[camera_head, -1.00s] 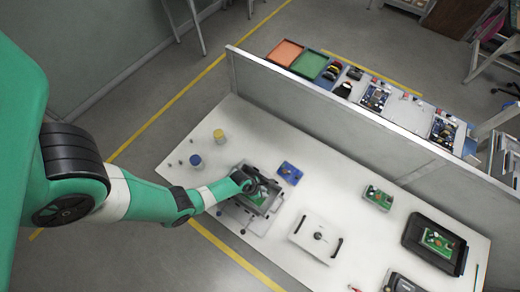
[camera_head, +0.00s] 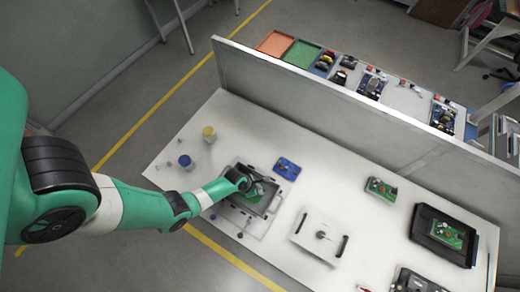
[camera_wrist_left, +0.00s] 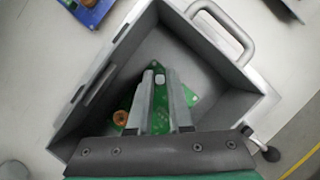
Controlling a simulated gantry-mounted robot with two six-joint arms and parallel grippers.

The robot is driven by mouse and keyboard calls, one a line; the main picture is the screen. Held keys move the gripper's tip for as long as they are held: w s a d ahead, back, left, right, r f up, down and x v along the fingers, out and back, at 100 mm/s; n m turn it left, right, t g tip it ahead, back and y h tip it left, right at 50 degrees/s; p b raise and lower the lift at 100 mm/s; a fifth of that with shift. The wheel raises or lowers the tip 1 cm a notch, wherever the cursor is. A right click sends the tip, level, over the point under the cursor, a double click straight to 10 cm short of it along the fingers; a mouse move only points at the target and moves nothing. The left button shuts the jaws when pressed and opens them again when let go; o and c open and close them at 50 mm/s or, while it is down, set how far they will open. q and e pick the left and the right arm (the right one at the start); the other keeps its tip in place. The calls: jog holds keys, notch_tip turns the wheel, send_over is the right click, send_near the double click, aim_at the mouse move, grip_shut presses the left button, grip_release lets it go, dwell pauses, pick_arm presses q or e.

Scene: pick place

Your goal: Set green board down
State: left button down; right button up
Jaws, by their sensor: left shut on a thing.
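A green board (camera_wrist_left: 185,112) with a copper-coloured round part is inside a grey open box (camera_wrist_left: 225,92). My left gripper (camera_wrist_left: 160,76) reaches down into the box and is shut on the board, with its two fingers hiding part of it. In the head view the left gripper (camera_head: 247,186) is over the grey box (camera_head: 238,213), and a bit of the green board (camera_head: 256,193) shows beside it. Whether the board touches the box floor I cannot tell. My right gripper is not in view.
A blue board (camera_head: 287,169) lies just behind the box. A white lid with black handles (camera_head: 318,238) is to its right. Another green board (camera_head: 381,188) and a black tray (camera_head: 415,236) are farther right. A yellow-topped jar (camera_head: 209,134) and blue-topped jar (camera_head: 186,162) stand left. A partition (camera_head: 330,110) runs behind.

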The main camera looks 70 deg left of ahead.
pick_arm(q)
jog(key=c, duration=0.8)
grip_release()
jog(key=shift+c, duration=0.2)
jog(key=p+v, duration=0.8)
jog(key=v, duration=0.4)
jog(key=shift+a+r, duration=0.1)
jog(key=shift+r, duration=0.05)
